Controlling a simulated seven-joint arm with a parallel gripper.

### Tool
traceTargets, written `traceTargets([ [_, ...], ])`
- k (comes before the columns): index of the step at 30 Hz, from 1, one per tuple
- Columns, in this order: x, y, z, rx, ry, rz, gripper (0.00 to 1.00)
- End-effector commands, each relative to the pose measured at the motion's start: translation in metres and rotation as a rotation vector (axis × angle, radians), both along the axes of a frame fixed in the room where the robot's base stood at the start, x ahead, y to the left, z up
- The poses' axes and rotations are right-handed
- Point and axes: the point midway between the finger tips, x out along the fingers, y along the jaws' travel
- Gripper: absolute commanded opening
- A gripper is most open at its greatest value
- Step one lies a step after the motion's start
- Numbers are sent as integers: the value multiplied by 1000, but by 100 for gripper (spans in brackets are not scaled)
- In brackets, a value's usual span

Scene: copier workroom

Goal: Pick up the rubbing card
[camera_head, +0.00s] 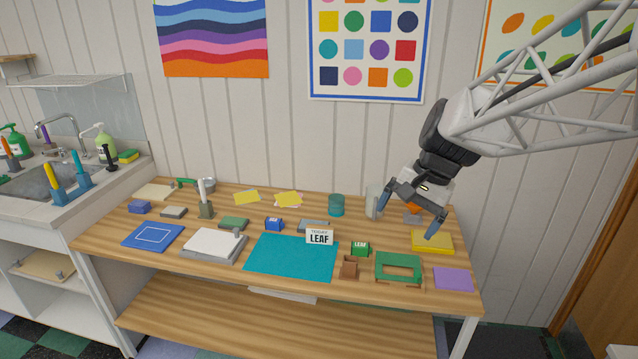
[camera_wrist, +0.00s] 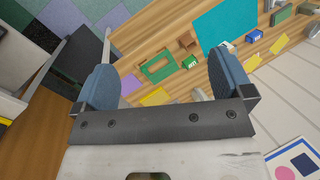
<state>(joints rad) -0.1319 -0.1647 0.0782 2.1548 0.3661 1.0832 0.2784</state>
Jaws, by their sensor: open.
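My gripper (camera_head: 405,222) is open and empty above the right end of the wooden table, tilted down over the area by a yellow pad (camera_head: 432,241). Its two blue-grey fingers (camera_wrist: 163,60) stand wide apart in the wrist view. No item is clearly marked as the rubbing card, and I cannot tell which one it is. Flat pieces near the gripper are the yellow pad, also in the wrist view (camera_wrist: 155,97), and a purple sheet (camera_head: 453,279). A white card reading "TODAY LEAF" (camera_head: 319,237) stands behind the teal mat (camera_head: 291,259).
A green frame (camera_head: 398,282), a green LEAF box (camera_head: 360,248) and a brown holder (camera_head: 349,267) lie left of the gripper. A clear cylinder (camera_head: 373,202) and a teal cup (camera_head: 336,205) stand near the wall. The sink counter (camera_head: 75,197) is far left.

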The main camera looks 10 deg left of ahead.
Motion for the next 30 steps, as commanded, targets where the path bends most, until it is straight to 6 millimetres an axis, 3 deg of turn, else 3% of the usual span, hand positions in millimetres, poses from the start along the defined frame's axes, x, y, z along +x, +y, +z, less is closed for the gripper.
traceTargets([
  [16,107,86,-25,134,179,-107,98],
  [30,188,168,-66,233,347,-196,98],
])
